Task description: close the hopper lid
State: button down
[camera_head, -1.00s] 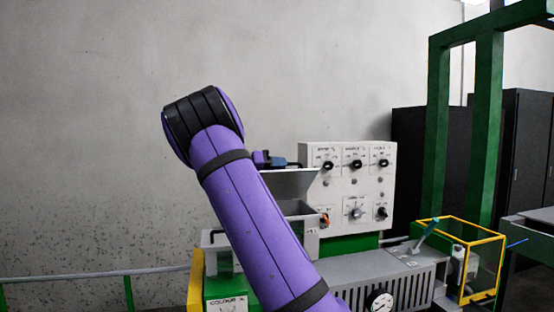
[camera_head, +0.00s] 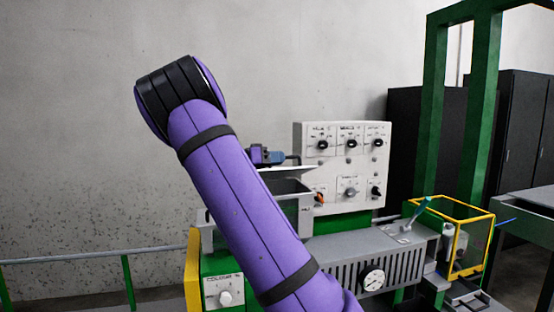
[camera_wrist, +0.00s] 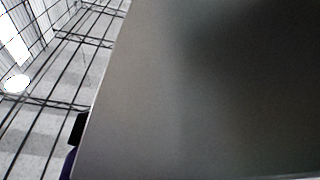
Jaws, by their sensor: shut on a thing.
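The hopper lid (camera_head: 290,173) is a pale grey plate above the open-topped grey hopper (camera_head: 291,196) in the head view. It is tilted, with a narrow dark gap under it, and is not flat on the hopper. My gripper (camera_head: 286,158), blue and dark, is at the lid's upper side and is shut on it. My purple arm hides the left part of the lid and hopper. The fingertips are too small to make out clearly. In the wrist view the plain grey face of the lid (camera_wrist: 200,100) fills most of the picture.
A white control panel (camera_head: 345,165) with several knobs stands right behind the hopper. A grey vented housing (camera_head: 375,262) with a gauge is at lower right. A yellow-framed box (camera_head: 467,240) and a green frame (camera_head: 480,120) stand further right. The wall side is clear.

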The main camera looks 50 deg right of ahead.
jog(key=c, duration=1.2)
grip_release()
jog(key=shift+o, duration=0.2)
jog(key=shift+a, duration=0.1)
jog(key=v, duration=1)
jog(key=shift+w+a, duration=0.2)
jog(key=shift+a, duration=0.15)
